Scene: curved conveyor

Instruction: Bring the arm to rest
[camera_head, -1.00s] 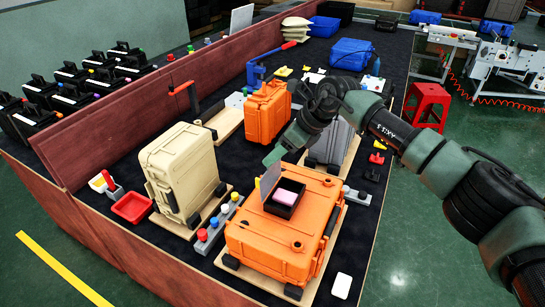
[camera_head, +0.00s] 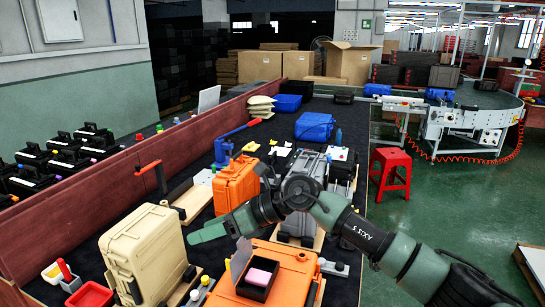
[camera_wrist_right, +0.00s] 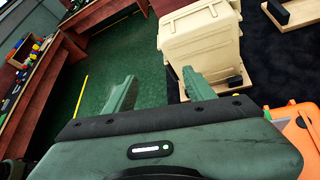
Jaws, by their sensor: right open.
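My right arm reaches in from the lower right in the head view. Its green gripper (camera_head: 198,236) points left, above the table between the beige case (camera_head: 145,255) and the orange case behind (camera_head: 236,183). In the right wrist view the two fingers (camera_wrist_right: 160,90) are spread apart with nothing between them. There the beige case (camera_wrist_right: 203,48) stands beyond the right finger, and green floor shows between the fingers. My left gripper is in neither view.
A large orange case (camera_head: 290,270) bearing an open black box (camera_head: 258,279) with a pink item lies below my right arm. A grey case (camera_head: 300,205) stands behind the arm. A red stool (camera_head: 390,172) stands on the open floor at right.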

